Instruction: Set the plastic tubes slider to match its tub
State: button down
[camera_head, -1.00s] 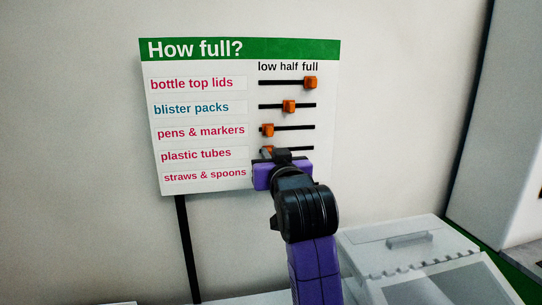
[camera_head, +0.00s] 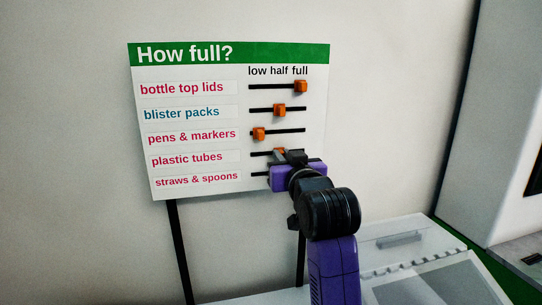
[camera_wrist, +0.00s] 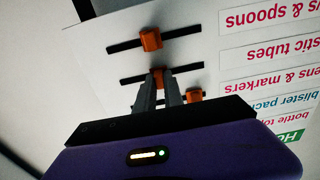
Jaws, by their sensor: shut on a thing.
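A white "How full?" board (camera_head: 190,100) has a plastic tubes row (camera_head: 187,159) with a black track and a small orange slider knob (camera_head: 281,152). The knob stands near the middle of its track, under "half". My gripper (camera_head: 284,156) is shut on this knob, its purple body hiding part of the track's right side. In the wrist view, where the board is upside down, the plastic tubes knob (camera_wrist: 158,76) sits between my two grey fingertips (camera_wrist: 159,84), about mid-track. I cannot tell which tub holds plastic tubes.
Other orange knobs stand on their rows: bottle top lids (camera_head: 301,86) at full, blister packs (camera_head: 279,110) at half, pens & markers (camera_head: 259,134) at low. The straws & spoons knob (camera_wrist: 150,39) is about mid-track, close to my fingers. A pale lidded bin (camera_head: 400,240) stands lower right.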

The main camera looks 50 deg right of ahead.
jog(key=c, duration=1.4)
grip_release()
jog(key=shift+c, duration=0.2)
jog(key=b+v, duration=0.1)
jog(key=v, duration=0.6)
jog(key=shift+s+a, duration=0.25)
jog(key=shift+s, duration=0.1)
